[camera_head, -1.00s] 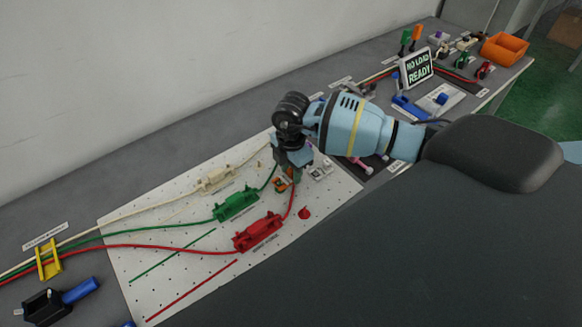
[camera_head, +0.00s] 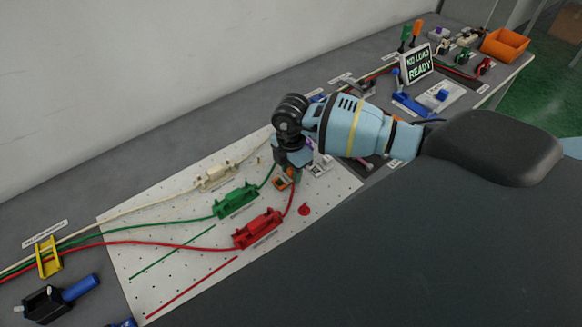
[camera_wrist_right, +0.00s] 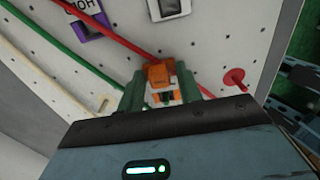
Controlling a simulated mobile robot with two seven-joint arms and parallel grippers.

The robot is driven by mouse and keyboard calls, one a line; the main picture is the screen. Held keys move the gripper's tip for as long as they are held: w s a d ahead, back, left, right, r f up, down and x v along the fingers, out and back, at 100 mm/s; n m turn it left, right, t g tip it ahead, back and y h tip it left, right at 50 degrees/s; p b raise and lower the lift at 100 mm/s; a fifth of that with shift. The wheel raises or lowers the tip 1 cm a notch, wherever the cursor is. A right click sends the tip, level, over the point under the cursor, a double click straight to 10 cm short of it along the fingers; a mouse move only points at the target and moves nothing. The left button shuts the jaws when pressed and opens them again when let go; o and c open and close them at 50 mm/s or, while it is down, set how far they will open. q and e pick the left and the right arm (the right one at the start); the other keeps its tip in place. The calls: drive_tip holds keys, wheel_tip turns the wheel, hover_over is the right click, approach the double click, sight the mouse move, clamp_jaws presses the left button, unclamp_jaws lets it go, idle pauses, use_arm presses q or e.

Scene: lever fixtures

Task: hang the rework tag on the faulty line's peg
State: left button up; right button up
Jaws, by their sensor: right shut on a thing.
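My right gripper (camera_head: 287,176) points down over the right part of the white pegboard (camera_head: 180,240). It is shut on a small orange piece (camera_wrist_right: 160,75), which looks like the rework tag; I cannot read any writing on it. The piece also shows in the head view, low between the fingers. It lies close to the red cable (camera_wrist_right: 110,30); I cannot tell if they touch. A red peg (camera_wrist_right: 235,77) stands apart from it, and shows in the head view (camera_head: 304,210) too. Red (camera_head: 257,228), green (camera_head: 236,201) and cream (camera_head: 215,176) connectors sit on their lines. My left gripper is not in view.
A purple-edged tag (camera_wrist_right: 85,18) reading HOLD and a grey-framed tag (camera_wrist_right: 168,8) lie on the board. A "NO LOAD READY" sign (camera_head: 417,64) and an orange bin (camera_head: 503,46) stand farther right. A yellow cable holder (camera_head: 48,257) and a black fixture with blue handle (camera_head: 60,298) are at left.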

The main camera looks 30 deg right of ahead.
drive_tip(key=shift+f, duration=0.1)
drive_tip(key=o, duration=1.5)
drive_tip(key=shift+r+p, duration=0.35)
drive_tip(key=shift+r, duration=0.3)
drive_tip(key=shift+r+p, duration=0.9)
drive_tip(key=shift+r, duration=0.9)
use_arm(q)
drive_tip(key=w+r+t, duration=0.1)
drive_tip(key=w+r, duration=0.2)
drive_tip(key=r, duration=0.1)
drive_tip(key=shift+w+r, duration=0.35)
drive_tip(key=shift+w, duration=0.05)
use_arm(e)
drive_tip(key=shift+r, duration=1.1)
